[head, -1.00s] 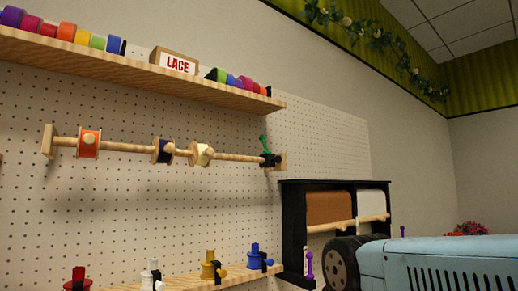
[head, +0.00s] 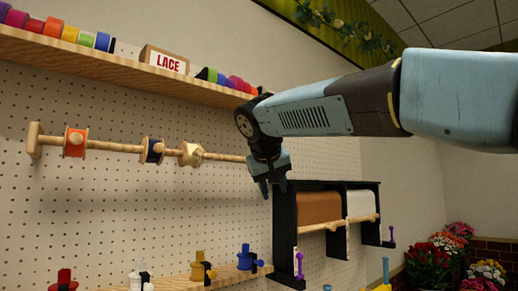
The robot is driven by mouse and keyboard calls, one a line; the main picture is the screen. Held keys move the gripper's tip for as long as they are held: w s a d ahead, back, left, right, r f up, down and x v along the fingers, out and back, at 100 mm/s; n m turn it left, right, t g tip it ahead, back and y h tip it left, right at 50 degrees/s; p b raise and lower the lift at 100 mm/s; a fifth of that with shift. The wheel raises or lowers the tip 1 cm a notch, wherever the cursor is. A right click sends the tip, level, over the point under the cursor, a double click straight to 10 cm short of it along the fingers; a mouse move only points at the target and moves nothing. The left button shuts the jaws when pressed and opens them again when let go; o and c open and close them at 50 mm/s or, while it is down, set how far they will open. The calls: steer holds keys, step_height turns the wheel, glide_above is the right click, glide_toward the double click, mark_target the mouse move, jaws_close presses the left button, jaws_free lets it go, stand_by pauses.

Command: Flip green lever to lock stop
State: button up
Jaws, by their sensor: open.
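The wooden rod (head: 222,157) runs along the pegboard, and its right end goes behind my arm's wrist. The green lever and the black stop at that end are hidden behind my wrist in this view. My gripper (head: 273,189) is open and points down, just right of the rod's visible end. Its fingers show nothing between them. I cannot tell how far it is from the lever or whether it touches it.
Ribbon spools (head: 75,142) sit on the rod. A shelf with a LACE box (head: 165,61) is above. A black paper rack (head: 285,235) stands below right of my gripper. Colored bottle-like pieces (head: 198,268) line a lower shelf. Flowers (head: 427,265) are at the right.

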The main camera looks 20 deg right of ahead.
steer(key=w+a+r+m+t+h, duration=0.1)
steer(key=w+a+r+m+h, duration=0.2)
steer(key=r, duration=0.6)
steer(key=w+a+r+t+h, duration=0.1)
steer(key=w+a+r+t, duration=0.1)
steer(key=w+a+r, duration=0.35)
steer(key=w+d+f, duration=0.1)
steer(key=w+d, duration=0.7)
steer(key=d, duration=0.1)
steer(key=shift+w+f, duration=0.15)
steer(key=shift+w, duration=0.25)
jaws_close()
